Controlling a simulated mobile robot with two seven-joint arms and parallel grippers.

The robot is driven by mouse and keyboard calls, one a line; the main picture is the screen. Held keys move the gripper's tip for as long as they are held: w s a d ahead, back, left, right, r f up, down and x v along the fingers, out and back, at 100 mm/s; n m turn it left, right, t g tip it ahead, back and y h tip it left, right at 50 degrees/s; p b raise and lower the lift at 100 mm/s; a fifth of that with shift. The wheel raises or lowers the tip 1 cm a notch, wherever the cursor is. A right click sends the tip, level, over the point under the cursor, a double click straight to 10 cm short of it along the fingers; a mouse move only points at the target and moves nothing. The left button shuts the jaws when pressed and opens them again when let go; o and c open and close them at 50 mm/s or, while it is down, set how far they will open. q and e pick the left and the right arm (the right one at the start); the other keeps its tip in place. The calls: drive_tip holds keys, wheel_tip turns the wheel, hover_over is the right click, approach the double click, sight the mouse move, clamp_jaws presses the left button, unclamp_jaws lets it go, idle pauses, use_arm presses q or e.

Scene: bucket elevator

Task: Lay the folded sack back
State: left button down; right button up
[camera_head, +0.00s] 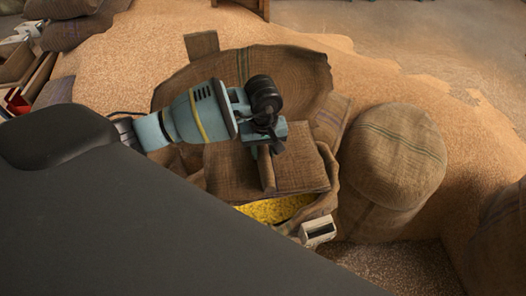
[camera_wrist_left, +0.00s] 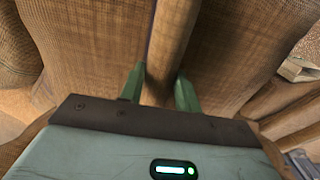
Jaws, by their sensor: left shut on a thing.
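My left gripper (camera_head: 266,153) is shut on a raised fold of the folded sack (camera_head: 303,165), a flat brown burlap piece. In the left wrist view, the ridge of the folded sack (camera_wrist_left: 168,45) stands between the two green fingers of the left gripper (camera_wrist_left: 158,88). The folded sack is over the mouth of a large open burlap sack (camera_head: 298,72), with yellow grain (camera_head: 275,208) showing below its near edge. Whether it rests on the grain or hangs just above I cannot tell. My right gripper is not in view.
A full, rounded sack (camera_head: 398,150) stands close on the right. A small pale box (camera_head: 317,231) is at the open sack's near rim. Loose grain (camera_head: 130,60) is heaped around. A crate (camera_head: 15,65) and a red object (camera_head: 17,101) are at the far left.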

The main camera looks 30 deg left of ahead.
sight(238, 193)
use_arm(q)
drive_tip(key=shift+r, duration=0.15)
